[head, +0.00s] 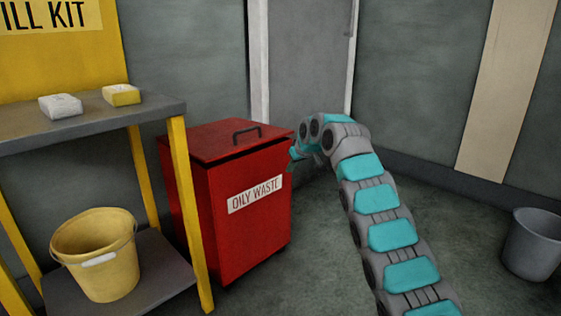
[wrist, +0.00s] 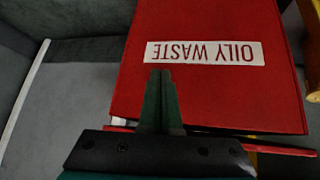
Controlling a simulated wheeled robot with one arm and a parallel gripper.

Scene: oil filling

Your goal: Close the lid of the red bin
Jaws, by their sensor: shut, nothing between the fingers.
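The red bin (head: 245,220), labelled OILY WASTE, stands on the floor left of centre. Its red lid (head: 215,139), with a dark handle (head: 247,134), lies low over the top, with a dark gap along the front edge. In the wrist view, the bin front (wrist: 215,95) appears upside down. The lid edge (wrist: 280,149) is a thin red strip below it, apart from the body by a dark gap. My gripper (head: 294,157) is at the bin's upper right front corner. Its fingers (wrist: 160,74) are together and empty in front of the bin; contact cannot be told.
A yellow-legged shelf (head: 95,118) stands close at the bin's left, its post overlapping the bin in view. It holds two small packs and a yellow bucket (head: 100,260). A grey bucket (head: 533,245) stands far right. The floor right of the bin is open.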

